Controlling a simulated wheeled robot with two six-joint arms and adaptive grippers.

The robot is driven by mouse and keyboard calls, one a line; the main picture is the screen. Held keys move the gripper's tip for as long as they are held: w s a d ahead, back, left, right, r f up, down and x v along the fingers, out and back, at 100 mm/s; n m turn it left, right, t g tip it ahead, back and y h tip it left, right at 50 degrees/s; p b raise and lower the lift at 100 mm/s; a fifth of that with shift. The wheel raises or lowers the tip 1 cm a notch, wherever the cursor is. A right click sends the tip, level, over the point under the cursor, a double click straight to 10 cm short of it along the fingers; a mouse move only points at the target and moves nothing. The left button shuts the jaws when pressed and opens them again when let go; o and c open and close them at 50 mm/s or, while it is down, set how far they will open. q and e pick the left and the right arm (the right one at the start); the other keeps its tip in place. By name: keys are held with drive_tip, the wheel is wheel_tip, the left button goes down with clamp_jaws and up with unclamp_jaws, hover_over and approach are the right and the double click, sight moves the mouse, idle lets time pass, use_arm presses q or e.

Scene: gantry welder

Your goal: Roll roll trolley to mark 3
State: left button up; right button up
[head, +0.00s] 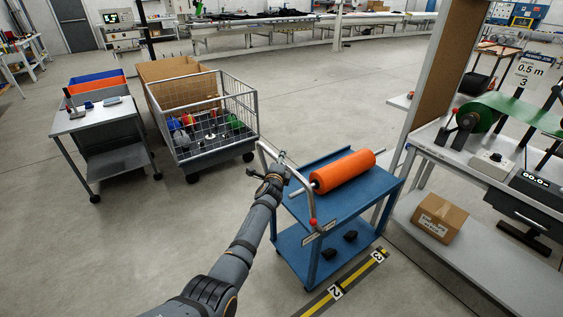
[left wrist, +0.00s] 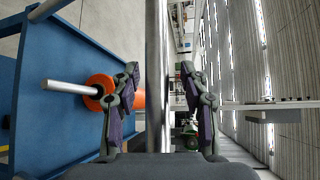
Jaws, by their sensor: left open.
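The roll trolley (head: 352,192) is blue, with two shelves and an orange roll (head: 343,171) on a metal shaft on top. Its grey tube handle (head: 297,187) rises at the left end, with a red knob at its lower end. My left gripper (head: 272,176) is at this handle. In the left wrist view the open fingers (left wrist: 160,88) stand on either side of a grey vertical bar (left wrist: 156,60); I cannot tell if they touch it. Mark 3 (head: 377,255) and mark 2 (head: 335,291) are on a yellow-black floor strip beside the trolley. My right gripper is not in view.
A bench (head: 480,155) with a green roll and a post stands right of the trolley, with a cardboard box (head: 439,217) on its lower shelf. A wire cage cart (head: 206,157) and a grey cart (head: 93,120) stand at the left. The floor behind is clear.

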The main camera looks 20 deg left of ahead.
use_arm(q)
drive_tip(key=shift+s, duration=0.1)
drive_tip(key=s+d+r, duration=0.1)
drive_tip(key=s, duration=1)
drive_tip(key=shift+s+r, duration=0.3)
drive_tip(key=s+a+f+n+g, duration=0.1)
drive_tip(key=s+f+n+g, duration=0.35)
drive_tip(key=f, duration=0.75)
drive_tip(key=s+f+n+g+h, duration=0.1)
drive_tip(key=s+f, duration=0.7)
drive_tip(key=f, duration=0.5)
drive_tip(key=s+a+f+n+g, duration=0.1)
drive_tip(key=s+f+n+g, duration=0.15)
drive_tip(key=s+f, duration=0.7)
drive_tip(key=s+a+f+n+g, duration=0.2)
drive_tip(key=s+f, duration=0.4)
drive_tip(key=s, duration=0.6)
drive_tip(key=s+a+f+n+g, duration=0.2)
drive_tip(key=s+f+n, duration=0.3)
drive_tip(key=s, duration=0.6)
drive_tip(key=s+a+f+n+g, duration=0.2)
drive_tip(key=s+f+n+g, duration=0.1)
drive_tip(key=s+f, duration=0.6)
drive_tip(key=s+p, duration=0.1)
drive_tip(key=s, duration=0.2)
drive_tip(key=shift+s+a, duration=0.3)
drive_tip(key=shift+a, duration=0.1)
